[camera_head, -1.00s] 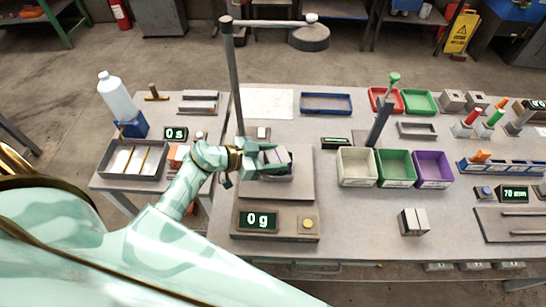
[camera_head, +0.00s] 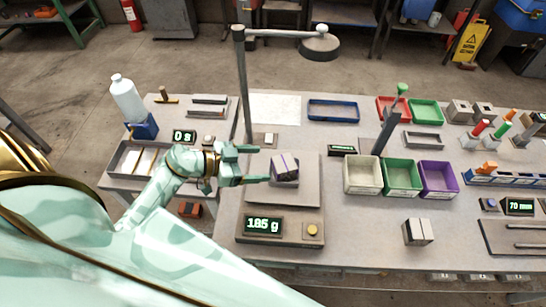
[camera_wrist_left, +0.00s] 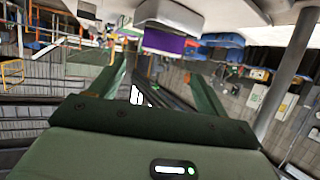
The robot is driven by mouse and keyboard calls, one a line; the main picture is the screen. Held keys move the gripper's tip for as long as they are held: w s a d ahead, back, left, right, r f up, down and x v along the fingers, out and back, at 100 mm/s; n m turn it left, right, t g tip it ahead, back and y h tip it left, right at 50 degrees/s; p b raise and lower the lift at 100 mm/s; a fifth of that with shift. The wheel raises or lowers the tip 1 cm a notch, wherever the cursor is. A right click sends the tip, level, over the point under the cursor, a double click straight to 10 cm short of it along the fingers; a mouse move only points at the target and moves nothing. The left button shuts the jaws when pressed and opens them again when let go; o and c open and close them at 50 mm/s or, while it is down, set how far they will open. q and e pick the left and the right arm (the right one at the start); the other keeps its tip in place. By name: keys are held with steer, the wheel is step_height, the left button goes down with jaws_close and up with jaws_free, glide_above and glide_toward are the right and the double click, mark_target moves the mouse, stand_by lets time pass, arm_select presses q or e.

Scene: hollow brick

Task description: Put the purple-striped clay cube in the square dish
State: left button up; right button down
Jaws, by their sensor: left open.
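The purple-striped clay cube (camera_head: 285,167) sits over the scale plate (camera_head: 262,195). In the left wrist view, which is upside down, its purple face (camera_wrist_left: 164,43) meets a pale rimmed piece (camera_wrist_left: 175,14) that looks like the square dish. In the head view the cube hides most of that dish. My left gripper (camera_head: 264,164) is open and empty, just left of the cube, its fingers pointing toward it. Its spread fingers also show in the wrist view (camera_wrist_left: 155,85), with the cube beyond them. My right gripper is not in view.
The scale display (camera_head: 263,226) reads about 185 g. A lamp post (camera_head: 243,90) rises behind my gripper. White, green and purple bins (camera_head: 400,177) stand to the right. A grey block (camera_head: 417,232) lies at the front right. The table around it is clear.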

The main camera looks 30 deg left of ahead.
arm_select(q)
steer(key=v, duration=0.4)
steer(key=shift+s+a+r, duration=0.1)
steer(key=shift+s, duration=0.1)
stand_by(0.6)
